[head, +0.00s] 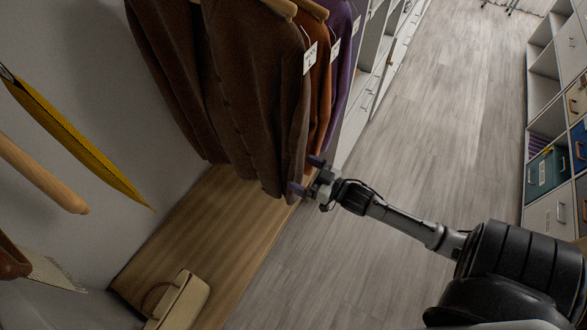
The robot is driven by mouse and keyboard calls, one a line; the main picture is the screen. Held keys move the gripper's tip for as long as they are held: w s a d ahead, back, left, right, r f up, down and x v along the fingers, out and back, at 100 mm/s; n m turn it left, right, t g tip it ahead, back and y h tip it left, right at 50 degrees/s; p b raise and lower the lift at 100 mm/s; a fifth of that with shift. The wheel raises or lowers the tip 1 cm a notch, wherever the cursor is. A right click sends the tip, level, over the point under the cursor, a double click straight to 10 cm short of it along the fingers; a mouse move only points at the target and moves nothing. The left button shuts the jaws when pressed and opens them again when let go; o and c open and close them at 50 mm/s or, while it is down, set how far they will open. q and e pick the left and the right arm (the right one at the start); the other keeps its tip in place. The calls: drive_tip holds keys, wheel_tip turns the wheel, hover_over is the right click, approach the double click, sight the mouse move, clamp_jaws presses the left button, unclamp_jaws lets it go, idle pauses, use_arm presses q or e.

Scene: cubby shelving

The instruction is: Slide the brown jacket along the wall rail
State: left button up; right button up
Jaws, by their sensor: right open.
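The brown jacket (250,90) hangs at the upper middle of the head view, with a white tag (310,57) at its side. An orange-brown garment (318,85) and a purple garment (340,60) hang right behind it. The rail itself is out of the picture; only parts of wooden hangers (283,7) show at the top edge. My right gripper (305,175) is open at the jacket's lower right edge, its two fingers apart near the hem. I cannot tell whether it touches the cloth. My left gripper is not in view.
A wooden ledge (195,215) runs below the garments, with a beige bag (180,300) on it. At left are a yellow item (70,130) and a wooden hanger (40,175). Cubby shelving (548,90) stands at right. The grey floor (440,120) between is clear.

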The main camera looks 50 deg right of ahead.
sight(286, 178)
drive_tip(key=shift+w+a, duration=0.15)
drive_tip(key=shift+w, duration=0.85)
drive_tip(key=shift+w+a, duration=0.1)
drive_tip(key=shift+w, duration=0.85)
drive_tip(key=shift+c, duration=0.5)
drive_tip(key=c, duration=1.3)
drive_tip(key=shift+s+a+r, duration=0.1)
drive_tip(key=shift+a, duration=0.35)
drive_tip(key=shift+s+a+p, duration=0.2)
drive_tip(key=shift+a+p, duration=0.55)
drive_tip(key=shift+a, duration=0.7)
drive_tip(key=s+a+p, duration=0.1)
drive_tip(key=a+p, duration=0.2)
drive_tip(key=a, duration=0.6)
drive_tip(key=shift+s+a, duration=0.2)
drive_tip(key=shift+a, duration=0.1)
